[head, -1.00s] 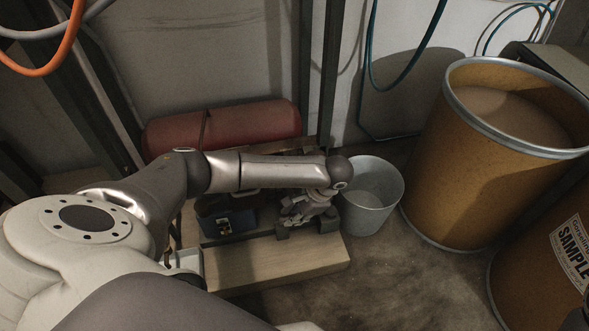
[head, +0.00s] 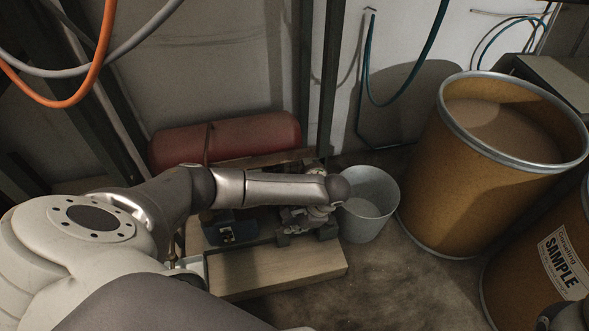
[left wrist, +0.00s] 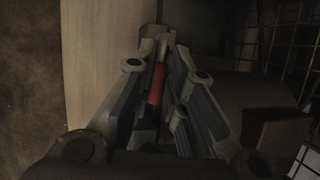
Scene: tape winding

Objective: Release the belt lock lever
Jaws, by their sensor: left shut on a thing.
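A red lever (left wrist: 155,84) with a pale metal tip shows in the left wrist view, lying between the fingers of my left gripper (left wrist: 160,62). The gripper is shut on it. In the head view my left gripper (head: 297,226) is low over the wooden block, beside dark metal parts (head: 327,231). My wrist and forearm hide much of this spot, so the lever and the belt cannot be made out there. The fingers of my right gripper do not show.
A pale wooden block (head: 275,272) lies in front of the gripper, with a blue box (head: 232,228) to its left. A grey bucket (head: 369,212) stands close on the right. A red cylinder (head: 225,140) lies behind. Large brown drums (head: 480,180) stand at right.

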